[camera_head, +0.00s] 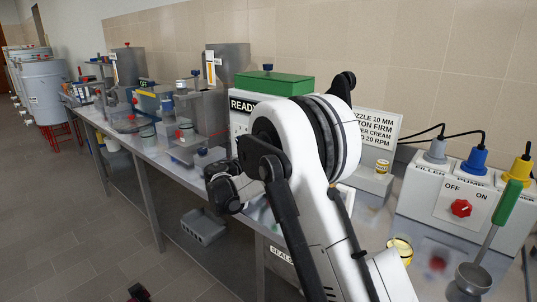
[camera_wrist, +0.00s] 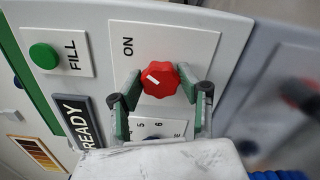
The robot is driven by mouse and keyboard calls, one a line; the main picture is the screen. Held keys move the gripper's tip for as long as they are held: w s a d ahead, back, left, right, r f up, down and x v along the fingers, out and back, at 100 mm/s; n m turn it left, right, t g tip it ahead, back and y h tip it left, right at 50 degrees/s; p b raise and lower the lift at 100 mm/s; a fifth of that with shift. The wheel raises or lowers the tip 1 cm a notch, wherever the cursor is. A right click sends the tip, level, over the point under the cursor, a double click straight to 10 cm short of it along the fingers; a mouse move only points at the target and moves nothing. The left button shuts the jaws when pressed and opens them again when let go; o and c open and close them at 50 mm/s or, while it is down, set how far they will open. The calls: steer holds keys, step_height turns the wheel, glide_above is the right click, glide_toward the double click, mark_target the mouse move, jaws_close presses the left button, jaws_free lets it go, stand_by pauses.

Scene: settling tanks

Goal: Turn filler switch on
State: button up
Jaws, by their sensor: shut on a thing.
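The filler switch is a red lobed knob (camera_wrist: 166,79) with a white pointer mark, on a white panel (camera_wrist: 192,38) lettered ON. The mark lies on the knob's left half. The panel's lettering appears turned sideways in the wrist view. My gripper (camera_wrist: 160,92) has its two green-padded fingers on either side of the knob and is shut on it. Any OFF lettering is hidden. In the head view the filler (camera_head: 243,103), with its READY label, stands behind my arm, which hides the knob and the fingers.
A green FILL button (camera_wrist: 43,55) sits beside the switch panel. A control box (camera_head: 449,197) with its own red OFF/ON knob (camera_head: 461,208) stands at right, with a green-handled ladle (camera_head: 474,279) in front. A cup (camera_head: 400,250) and a small jar (camera_head: 382,166) are nearby.

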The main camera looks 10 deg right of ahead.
steer(key=o, duration=1.2)
steer(key=shift+c, duration=0.2)
steer(key=v, duration=1.2)
